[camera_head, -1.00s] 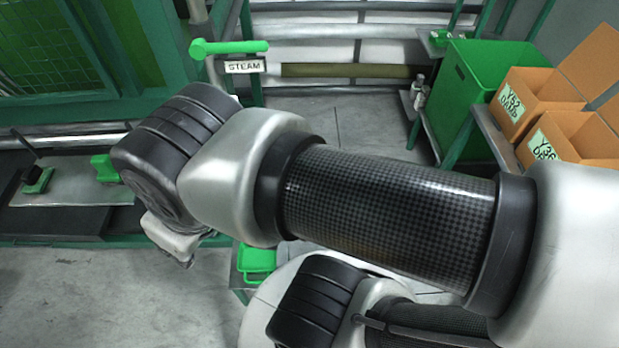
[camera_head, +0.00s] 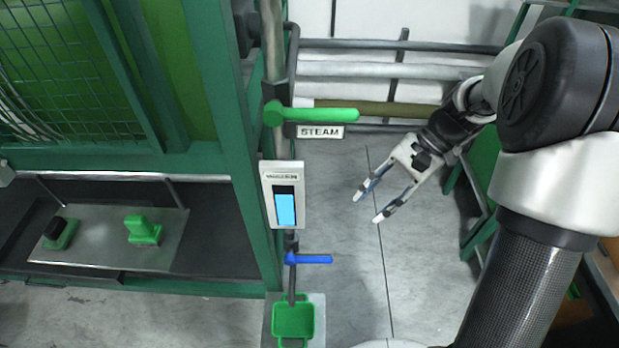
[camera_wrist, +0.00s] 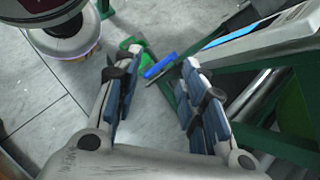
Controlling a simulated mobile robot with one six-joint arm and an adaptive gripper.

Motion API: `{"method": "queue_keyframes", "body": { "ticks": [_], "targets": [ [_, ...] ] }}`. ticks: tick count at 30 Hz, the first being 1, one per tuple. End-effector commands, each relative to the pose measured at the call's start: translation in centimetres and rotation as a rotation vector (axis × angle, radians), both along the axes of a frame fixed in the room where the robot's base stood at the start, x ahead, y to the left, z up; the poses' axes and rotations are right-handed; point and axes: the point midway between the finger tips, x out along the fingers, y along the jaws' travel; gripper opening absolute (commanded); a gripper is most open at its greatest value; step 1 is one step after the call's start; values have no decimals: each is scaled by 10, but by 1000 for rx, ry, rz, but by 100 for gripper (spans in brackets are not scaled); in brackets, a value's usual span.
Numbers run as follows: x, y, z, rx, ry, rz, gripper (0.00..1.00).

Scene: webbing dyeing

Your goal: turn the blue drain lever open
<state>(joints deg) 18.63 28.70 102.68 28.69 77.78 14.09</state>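The blue drain lever (camera_head: 314,259) sticks out to the right from a thin vertical pipe, below a wash-box gauge with a blue display. It lies about level in the head view. In the wrist view the blue lever (camera_wrist: 159,67) shows beyond the fingertips, between them. My gripper (camera_head: 368,206) is open and empty, up and to the right of the lever in the head view, with a clear gap between them. Its two fingers (camera_wrist: 158,72) are spread apart in the wrist view. Nothing hides the lever in the head view.
A green steam lever (camera_head: 325,114) with a STEAM sign (camera_head: 320,132) sits above the gauge (camera_head: 284,195). A green tray (camera_head: 293,320) stands below the blue lever. The green machine frame (camera_head: 255,150) rises at left. Grey floor (camera_head: 350,290) is open to the right.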

Motion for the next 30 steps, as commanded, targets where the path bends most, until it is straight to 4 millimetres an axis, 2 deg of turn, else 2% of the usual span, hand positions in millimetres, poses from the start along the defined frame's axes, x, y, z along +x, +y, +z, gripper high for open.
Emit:
{"method": "queue_keyframes", "body": {
  "ticks": [1,5,9,13,18,21,24,30],
  "targets": [
    [10,-5,-23,47,60,-47,38],
    [29,-15,-74,172,193,-166,38],
    [41,-26,-133,312,329,-291,38],
    [42,-34,-191,448,449,-405,38],
    [32,-39,-258,616,578,-531,38],
    [24,-39,-287,690,629,-584,38],
    [17,-38,-305,743,665,-620,38],
    [12,-31,-316,782,688,-642,38]
  ]
}}
